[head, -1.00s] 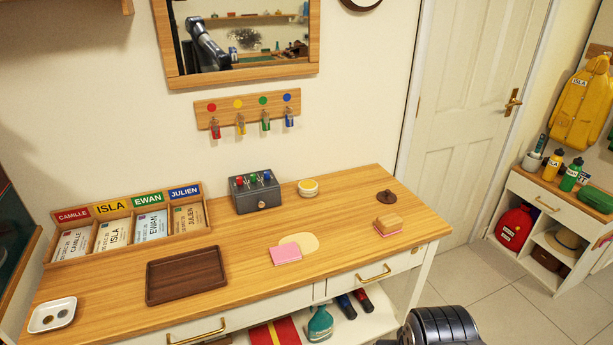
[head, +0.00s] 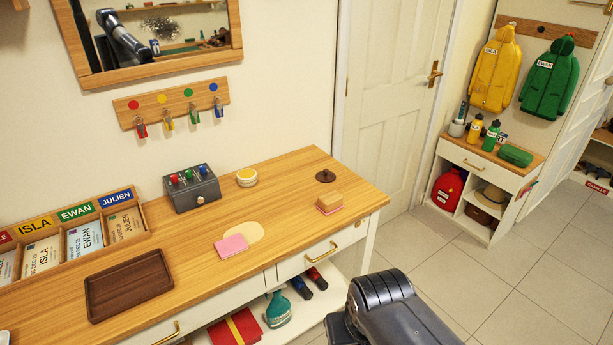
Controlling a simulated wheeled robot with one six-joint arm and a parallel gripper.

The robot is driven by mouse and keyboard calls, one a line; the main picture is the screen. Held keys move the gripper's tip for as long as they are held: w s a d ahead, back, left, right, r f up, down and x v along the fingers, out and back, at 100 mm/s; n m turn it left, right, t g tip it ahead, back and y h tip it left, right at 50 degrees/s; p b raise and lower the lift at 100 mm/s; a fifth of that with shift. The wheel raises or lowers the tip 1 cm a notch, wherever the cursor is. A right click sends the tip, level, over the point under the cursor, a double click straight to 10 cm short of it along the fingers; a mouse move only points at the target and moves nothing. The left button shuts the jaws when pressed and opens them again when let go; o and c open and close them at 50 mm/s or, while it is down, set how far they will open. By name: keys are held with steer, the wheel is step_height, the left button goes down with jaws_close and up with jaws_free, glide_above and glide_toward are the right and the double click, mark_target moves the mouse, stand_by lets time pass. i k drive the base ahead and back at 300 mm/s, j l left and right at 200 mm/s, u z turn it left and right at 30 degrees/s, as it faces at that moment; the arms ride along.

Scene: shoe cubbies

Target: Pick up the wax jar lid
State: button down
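A small dark brown round disc with a raised knob, which looks like the wax jar lid (head: 325,176), lies on the wooden tabletop near its back right corner. A small round jar with a yellow top face, which looks like the wax jar (head: 246,178), stands to its left, apart from it. My gripper's fingers do not show in the head view. Only a dark part of my arm shows at the bottom right, in front of the table and well away from the lid.
A tan block on a pink pad (head: 329,202) sits just in front of the lid. A pink cloth (head: 231,246), a grey box with coloured knobs (head: 192,188) and a brown tray (head: 128,286) are further left. Tiled floor (head: 455,272) is open to the right.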

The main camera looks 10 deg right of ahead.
mark_target(324, 176)
steer(key=i+l+u, duration=0.3)
steer(key=i+l, duration=0.6)
steer(key=i, duration=0.15)
